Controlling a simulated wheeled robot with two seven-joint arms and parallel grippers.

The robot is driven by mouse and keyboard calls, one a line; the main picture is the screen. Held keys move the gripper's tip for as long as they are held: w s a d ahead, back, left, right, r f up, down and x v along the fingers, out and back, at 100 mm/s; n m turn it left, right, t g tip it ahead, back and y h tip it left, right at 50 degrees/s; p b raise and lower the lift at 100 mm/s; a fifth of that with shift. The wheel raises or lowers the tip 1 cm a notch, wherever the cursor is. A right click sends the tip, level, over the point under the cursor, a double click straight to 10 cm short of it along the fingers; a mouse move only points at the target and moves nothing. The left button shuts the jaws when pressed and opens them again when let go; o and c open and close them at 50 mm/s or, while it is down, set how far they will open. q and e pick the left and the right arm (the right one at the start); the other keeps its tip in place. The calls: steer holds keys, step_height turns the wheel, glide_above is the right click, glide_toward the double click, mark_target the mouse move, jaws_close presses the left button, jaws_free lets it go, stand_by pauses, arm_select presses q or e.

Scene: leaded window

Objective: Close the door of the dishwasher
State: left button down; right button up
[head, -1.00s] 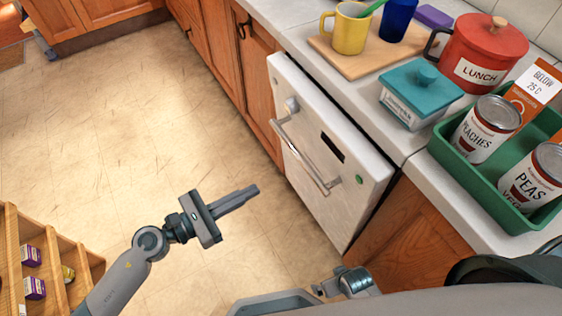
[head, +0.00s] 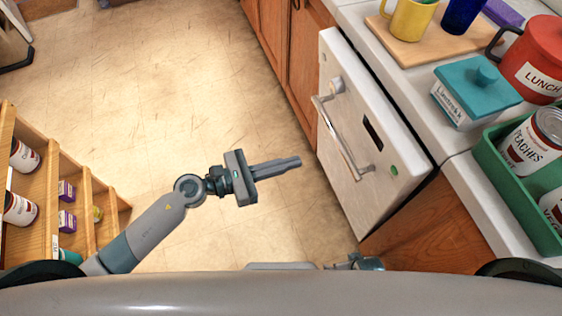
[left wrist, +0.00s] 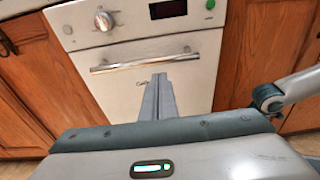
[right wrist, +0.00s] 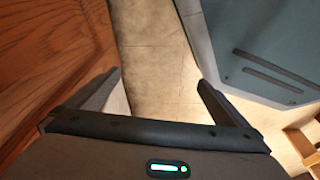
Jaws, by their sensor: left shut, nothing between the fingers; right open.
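The white dishwasher door (head: 345,125) is at the right of centre in the head view, under the counter. It has a knob, a bar handle (head: 342,140), a dark display and a green button. Its top seems to stand a little out from the counter front, with a dark strip along its right side. It also faces me in the left wrist view (left wrist: 205,85). My left gripper (head: 298,162) is shut and empty, pointing at the door from the left, apparently short of it. My right gripper (right wrist: 157,84) is open and empty, low beside wood and floor.
A wooden shelf (head: 110,205) stands at left. Open floor (head: 150,100) lies between.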

mark_target(348, 160)
arm_select(q)
steer(key=p+x, duration=0.2)
steer(key=x, duration=0.8)
steer(key=shift+d, duration=0.25)
arm_select(e)
steer(key=shift+w+a+f+t, duration=0.3)
steer(key=shift+a+f+t, duration=0.2)
steer(key=shift+f+t, duration=0.15)
arm_select(q)
steer(key=shift+w+d, duration=0.1)
steer(key=shift+w, duration=0.05)
